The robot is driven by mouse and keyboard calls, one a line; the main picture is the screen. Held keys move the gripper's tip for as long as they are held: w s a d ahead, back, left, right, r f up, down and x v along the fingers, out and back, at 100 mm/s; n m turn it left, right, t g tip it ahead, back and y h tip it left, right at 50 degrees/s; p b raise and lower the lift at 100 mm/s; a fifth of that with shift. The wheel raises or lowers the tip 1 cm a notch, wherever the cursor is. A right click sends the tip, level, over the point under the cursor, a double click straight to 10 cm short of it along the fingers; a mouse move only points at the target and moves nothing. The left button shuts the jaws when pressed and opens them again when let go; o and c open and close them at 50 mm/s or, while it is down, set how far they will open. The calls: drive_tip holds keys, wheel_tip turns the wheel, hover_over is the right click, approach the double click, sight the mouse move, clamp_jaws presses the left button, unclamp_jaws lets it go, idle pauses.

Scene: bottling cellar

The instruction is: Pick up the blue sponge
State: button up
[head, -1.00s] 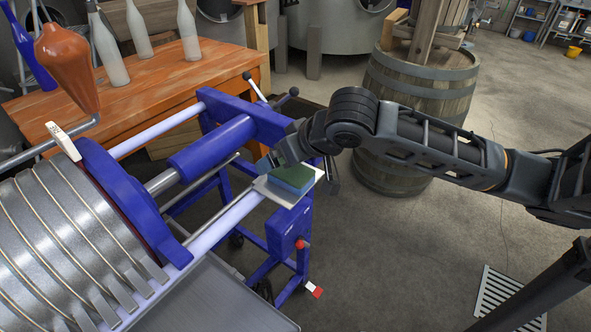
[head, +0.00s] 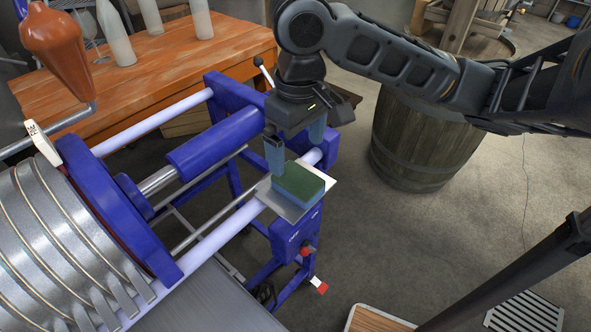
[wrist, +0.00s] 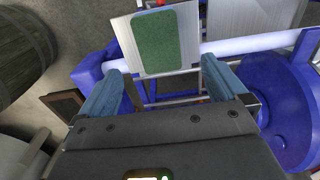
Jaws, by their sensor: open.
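The blue sponge (head: 297,184) has a green top and a blue lower layer. It lies flat on a small pale metal plate (head: 291,212) on top of the blue press frame. In the wrist view the sponge (wrist: 159,40) shows its green face, just beyond the fingertips. My gripper (head: 297,152) is open, pointing down, above and slightly behind the sponge. Its two blue-grey fingers stand apart with nothing between them, and they do not appear to touch the sponge. The wrist view also shows both fingers (wrist: 170,80).
The blue press has pale rails (head: 218,223) and a ribbed metal drum (head: 65,255) at the left. An orange wooden table (head: 140,75) with bottles stands behind. A wooden barrel (head: 420,135) stands at the right.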

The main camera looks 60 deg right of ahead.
sight(298, 179)
drive_tip(key=shift+f+b, duration=0.9)
drive_tip(key=shift+f, duration=2.9)
drive_tip(key=shift+c, duration=0.3)
drive_tip(key=c, duration=1.1)
drive_tip(key=shift+r, duration=0.5)
drive_tip(key=shift+c, duration=0.2)
drive_tip(key=r, duration=0.2)
drive_tip(key=r+p, duration=0.1)
drive_tip(key=shift+s+d+r, duration=0.15)
drive_tip(key=shift+d+r, duration=0.05)
drive_tip(key=shift+r, duration=0.15)
drive_tip(key=s+d+r, duration=0.5)
drive_tip(key=d+r, duration=0.1)
drive_tip(key=d, duration=0.4)
drive_tip(key=shift+s+r+p, duration=0.2)
drive_tip(key=shift+s+p, duration=0.05)
drive_tip(key=shift+p, duration=0.05)
